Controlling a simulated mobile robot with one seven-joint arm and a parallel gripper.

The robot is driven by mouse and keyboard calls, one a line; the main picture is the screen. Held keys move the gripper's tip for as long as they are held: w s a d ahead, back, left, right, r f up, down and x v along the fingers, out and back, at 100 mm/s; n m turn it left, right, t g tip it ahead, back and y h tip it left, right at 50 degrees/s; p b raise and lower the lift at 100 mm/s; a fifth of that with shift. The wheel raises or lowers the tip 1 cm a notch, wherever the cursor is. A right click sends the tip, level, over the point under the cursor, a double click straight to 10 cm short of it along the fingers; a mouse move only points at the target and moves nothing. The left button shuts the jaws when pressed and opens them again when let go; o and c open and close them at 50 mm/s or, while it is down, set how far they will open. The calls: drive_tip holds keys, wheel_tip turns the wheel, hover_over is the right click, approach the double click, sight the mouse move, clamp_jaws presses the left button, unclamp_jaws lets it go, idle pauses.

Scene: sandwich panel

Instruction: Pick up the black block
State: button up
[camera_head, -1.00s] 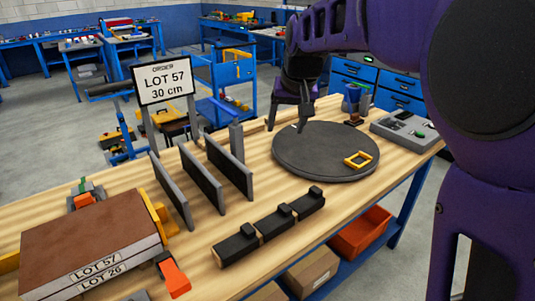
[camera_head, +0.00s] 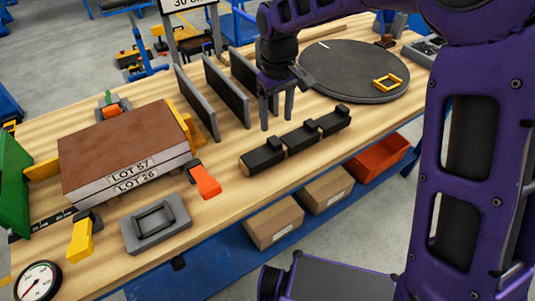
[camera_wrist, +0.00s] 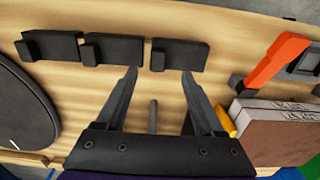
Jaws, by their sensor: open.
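Three black blocks lie in a row near the table's front edge in the head view: a left one (camera_head: 262,158), a middle one (camera_head: 300,139) and a right one (camera_head: 334,121). Each has a small raised part at one end. In the wrist view the same row shows at the top, with one block (camera_wrist: 182,54) just beyond my fingertips and the others (camera_wrist: 118,49) (camera_wrist: 55,46) to its left. My gripper (camera_head: 276,121) points down behind the row, apart from the blocks. Its fingers are spread and empty, as the wrist view also shows (camera_wrist: 160,74).
Upright dark panels (camera_head: 228,91) stand in slots behind the row, close to my gripper. A round grey turntable (camera_head: 345,80) with a yellow frame (camera_head: 387,82) is at right. A brown-topped stack (camera_head: 125,150), orange-handled clamp (camera_head: 205,181) and grey tray (camera_head: 157,237) lie to the left.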

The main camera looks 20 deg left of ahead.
sight(277, 143)
drive_tip(key=f, duration=0.8)
drive_tip(key=shift+d+f+b, duration=0.2)
drive_tip(key=shift+d+b, duration=0.05)
drive_tip(key=shift+b, duration=0.1)
clamp_jaws()
